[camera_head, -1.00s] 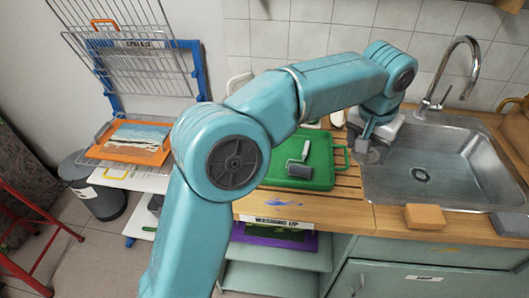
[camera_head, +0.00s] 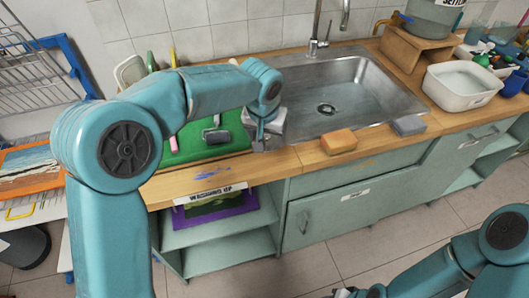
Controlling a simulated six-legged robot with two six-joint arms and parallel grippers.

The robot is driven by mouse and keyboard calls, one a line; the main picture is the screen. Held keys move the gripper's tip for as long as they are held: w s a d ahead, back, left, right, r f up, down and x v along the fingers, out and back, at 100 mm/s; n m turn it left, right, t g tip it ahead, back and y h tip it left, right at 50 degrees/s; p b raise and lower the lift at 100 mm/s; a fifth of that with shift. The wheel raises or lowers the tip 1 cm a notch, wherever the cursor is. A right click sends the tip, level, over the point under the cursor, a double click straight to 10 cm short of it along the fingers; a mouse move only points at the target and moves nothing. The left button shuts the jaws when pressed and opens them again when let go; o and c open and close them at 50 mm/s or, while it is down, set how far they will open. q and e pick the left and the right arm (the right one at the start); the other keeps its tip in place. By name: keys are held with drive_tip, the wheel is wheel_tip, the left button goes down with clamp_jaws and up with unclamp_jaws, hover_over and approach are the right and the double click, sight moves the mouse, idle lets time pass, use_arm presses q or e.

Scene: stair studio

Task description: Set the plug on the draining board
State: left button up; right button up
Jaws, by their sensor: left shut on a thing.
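My left gripper (camera_head: 262,138) points down at the sink's left front corner, over the wooden counter. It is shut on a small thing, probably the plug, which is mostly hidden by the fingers. The metal sink (camera_head: 365,98) is empty apart from a dark round drain (camera_head: 326,108). My right gripper is only partly in view at the bottom edge (camera_head: 348,292), away from the counter; its jaws are unclear.
A grey-headed roller (camera_head: 216,136) lies on the green tray. A white basin (camera_head: 460,86) and a wooden stand (camera_head: 415,48) are to the right. A tap (camera_head: 316,40) rises behind the sink.

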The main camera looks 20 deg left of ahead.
sight(267, 158)
use_arm(q)
wheel_tip(267, 158, down, 7)
idle(0.3)
drive_tip(key=shift+s, duration=0.1)
drive_tip(key=shift+f+b, duration=0.15)
drive_tip(key=shift+b, duration=0.15)
drive_tip(key=o, duration=1)
drive_tip(key=shift+o, duration=0.2)
drive_tip(key=v, duration=1.2)
drive_tip(key=shift+r, duration=0.3)
